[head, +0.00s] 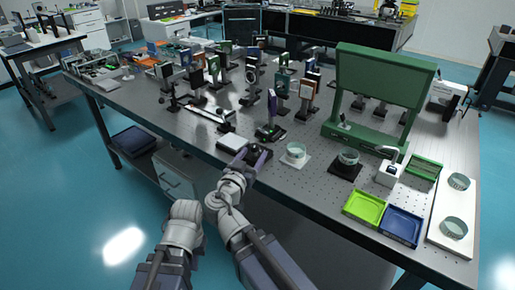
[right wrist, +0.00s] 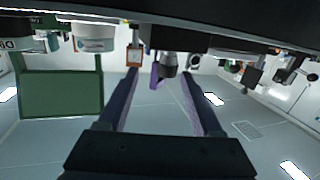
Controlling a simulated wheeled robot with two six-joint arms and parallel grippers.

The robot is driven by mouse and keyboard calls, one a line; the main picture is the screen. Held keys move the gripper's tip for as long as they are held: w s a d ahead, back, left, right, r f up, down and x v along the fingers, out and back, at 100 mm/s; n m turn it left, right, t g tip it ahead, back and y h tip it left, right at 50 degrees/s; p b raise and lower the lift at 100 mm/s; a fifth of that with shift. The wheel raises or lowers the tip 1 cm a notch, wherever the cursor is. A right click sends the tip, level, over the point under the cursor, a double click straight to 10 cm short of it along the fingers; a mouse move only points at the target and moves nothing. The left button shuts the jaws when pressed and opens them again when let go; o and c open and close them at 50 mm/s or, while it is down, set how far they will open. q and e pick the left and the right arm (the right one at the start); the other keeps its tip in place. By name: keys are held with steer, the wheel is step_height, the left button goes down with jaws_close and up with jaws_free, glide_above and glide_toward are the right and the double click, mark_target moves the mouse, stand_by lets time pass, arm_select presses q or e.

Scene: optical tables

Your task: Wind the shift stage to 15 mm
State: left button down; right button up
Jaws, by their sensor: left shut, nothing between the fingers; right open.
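The shift stage appears as a dark block (head: 260,154) at the table's front edge, partly hidden by my right gripper (head: 242,160). In the right wrist view, which is upside down, its dark body (right wrist: 182,42) carries a round grey knob (right wrist: 168,67). My right gripper (right wrist: 158,78) is open, its two long fingers pointing at the stage, with the knob showing between the tips. I see no contact. No scale reading is legible. My left gripper (head: 186,209) is low in front of the table, away from the stage, shut and empty; its fingers are hard to make out.
Glass dishes (head: 296,151), a green frame (head: 338,135), a lime tray (head: 364,207) and a blue tray (head: 402,226) are to the right. Several optic mounts crowd the back.

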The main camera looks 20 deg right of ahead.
mark_target(256, 144)
steer(key=shift+w+a+f+t+b, duration=0.2)
steer(key=shift+a+f+t+b, duration=0.15)
steer(key=shift+b, duration=0.2)
steer(key=shift+r, duration=0.2)
steer(key=shift+x, duration=3.95)
steer(key=shift+a, duration=0.1)
steer(key=shift+c, duration=0.4)
jaws_close()
